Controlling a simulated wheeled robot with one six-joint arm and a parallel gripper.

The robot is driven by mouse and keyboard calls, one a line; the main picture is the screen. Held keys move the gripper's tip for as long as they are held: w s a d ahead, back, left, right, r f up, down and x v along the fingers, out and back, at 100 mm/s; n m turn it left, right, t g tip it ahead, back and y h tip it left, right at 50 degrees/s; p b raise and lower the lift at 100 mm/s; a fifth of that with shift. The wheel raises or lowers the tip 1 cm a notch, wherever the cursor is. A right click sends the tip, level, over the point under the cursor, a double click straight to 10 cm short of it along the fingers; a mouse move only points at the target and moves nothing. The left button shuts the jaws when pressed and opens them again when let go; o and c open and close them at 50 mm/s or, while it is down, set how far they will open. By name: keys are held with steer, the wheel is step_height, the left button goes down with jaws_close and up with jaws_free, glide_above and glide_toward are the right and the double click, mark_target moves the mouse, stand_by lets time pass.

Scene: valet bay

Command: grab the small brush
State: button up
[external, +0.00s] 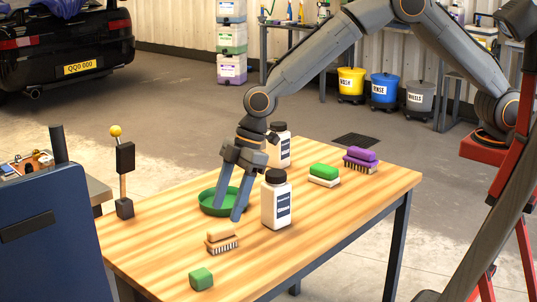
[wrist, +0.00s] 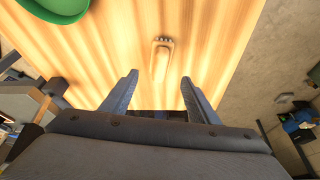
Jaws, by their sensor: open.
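The small brush (external: 221,239), with a tan wooden back and pale bristles, lies on the near left part of the wooden table. In the wrist view the brush (wrist: 161,60) lies just beyond the fingertips, between their lines. My gripper (external: 229,205) is open and empty, pointing down over the table beside the green dish, above and behind the brush in the external view. Both fingers of my gripper (wrist: 160,78) show apart in the wrist view.
A green dish (external: 207,208) and two white bottles (external: 276,206) (external: 279,152) stand close to my gripper. A green block (external: 201,279) lies near the front corner. A green-topped sponge (external: 324,174) and a purple brush (external: 361,158) lie to the right. The table's front right is clear.

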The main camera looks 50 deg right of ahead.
mark_target(222, 227)
steer(key=shift+p+x, duration=1.05)
steer(key=shift+x, duration=2.6)
steer(key=shift+d+f, duration=0.1)
steer(key=shift+d, duration=0.05)
steer(key=shift+c, duration=0.5)
steer(key=c, duration=1)
